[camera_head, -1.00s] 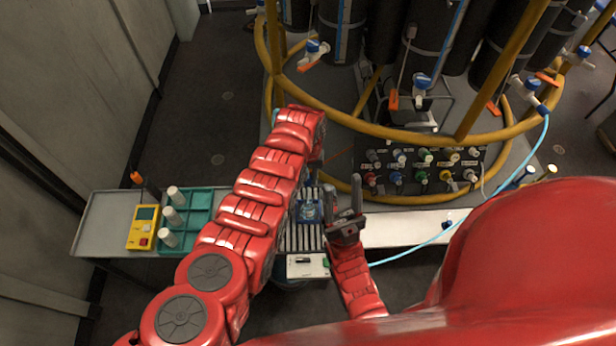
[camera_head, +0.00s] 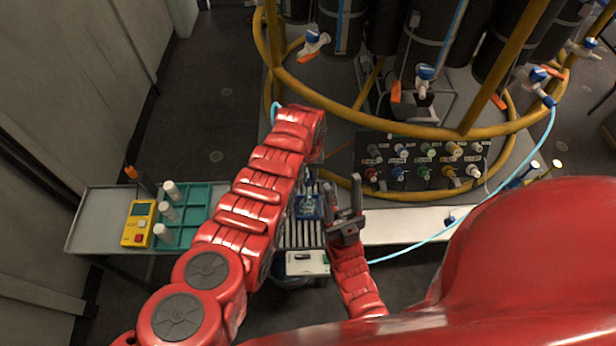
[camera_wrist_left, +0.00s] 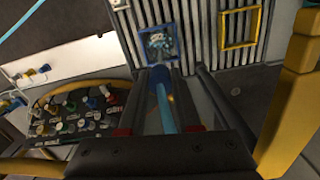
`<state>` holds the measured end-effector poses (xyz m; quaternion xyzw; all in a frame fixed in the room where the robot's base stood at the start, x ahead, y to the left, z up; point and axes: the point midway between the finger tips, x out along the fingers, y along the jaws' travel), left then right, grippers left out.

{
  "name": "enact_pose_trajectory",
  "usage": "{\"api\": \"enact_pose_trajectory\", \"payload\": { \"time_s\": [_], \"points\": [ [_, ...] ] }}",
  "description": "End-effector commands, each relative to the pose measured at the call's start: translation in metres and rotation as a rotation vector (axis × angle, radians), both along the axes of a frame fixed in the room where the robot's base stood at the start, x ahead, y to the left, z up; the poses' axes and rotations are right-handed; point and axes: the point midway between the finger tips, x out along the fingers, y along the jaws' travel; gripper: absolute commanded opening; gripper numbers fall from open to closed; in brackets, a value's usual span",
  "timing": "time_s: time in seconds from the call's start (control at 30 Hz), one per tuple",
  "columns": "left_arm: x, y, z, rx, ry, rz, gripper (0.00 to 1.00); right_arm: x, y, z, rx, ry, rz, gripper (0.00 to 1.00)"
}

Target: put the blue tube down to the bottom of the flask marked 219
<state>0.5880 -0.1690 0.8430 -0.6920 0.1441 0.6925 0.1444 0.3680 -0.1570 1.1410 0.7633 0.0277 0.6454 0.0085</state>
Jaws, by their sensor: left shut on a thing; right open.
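My left gripper (camera_wrist_left: 165,84) is shut on the blue tube (camera_wrist_left: 163,100) in the left wrist view. The tube runs between the fingers, with its darker end pointing toward the flask (camera_wrist_left: 160,43). The flask stands in a blue square frame on the slatted rack; I cannot read its marking, nor tell whether the tube end is in its mouth. In the head view the flask (camera_head: 309,206) shows just right of my left arm, whose gripper is mostly hidden. My right gripper (camera_head: 344,203) is open and empty, right of the flask.
An empty yellow frame (camera_wrist_left: 240,29) is beside the flask. A knob panel (camera_head: 420,165) and yellow ring rails (camera_head: 400,130) stand beyond. A grey table at left holds a teal tray (camera_head: 200,200) with white bottles and a yellow meter (camera_head: 138,223).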

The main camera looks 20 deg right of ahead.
Motion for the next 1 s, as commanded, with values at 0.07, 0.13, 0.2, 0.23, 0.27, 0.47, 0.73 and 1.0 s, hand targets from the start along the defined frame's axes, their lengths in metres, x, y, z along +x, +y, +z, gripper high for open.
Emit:
{"api": "enact_pose_trajectory", "payload": {
  "time_s": [0.07, 0.13, 0.2, 0.23, 0.27, 0.47, 0.73, 1.0],
  "points": [
    [0.0, 0.0, 0.0, 0.0, 0.0, 0.0, 0.0, 0.0, 0.0, 0.0, 0.0, 0.0, 0.0, 0.5],
    [0.0, 0.0, 0.001, 0.0, 0.0, 0.0, 0.0, 0.0, 0.0, 0.0, 0.0, 0.0, 0.0, 0.5],
    [0.0, 0.0, 0.0, 0.0, 0.0, 0.0, 0.0, 0.0, 0.0, 0.0, 0.0, 0.0, 0.0, 0.5],
    [0.0, 0.0, 0.0, 0.0, 0.0, 0.0, 0.0, 0.0, 0.0, -0.001, 0.0, 0.0, 0.0, 0.5],
    [0.0, 0.0, -0.001, 0.0, 0.0, 0.0, 0.0, 0.0, 0.0, -0.001, 0.0, 0.0, 0.0, 0.5],
    [0.0, 0.0, -0.009, 0.0, 0.0, 0.0, 0.0, 0.0, 0.0, -0.009, 0.0, 0.0, 0.0, 0.5],
    [0.0, 0.0, -0.02, 0.0, 0.0, 0.0, 0.0, 0.0, 0.0, -0.019, 0.0, 0.0, 0.0, 0.5],
    [0.0, 0.0, -0.031, 0.0, 0.0, 0.0, 0.0, 0.0, 0.0, -0.03, 0.0, 0.0, 0.0, 0.5]
  ]
}}
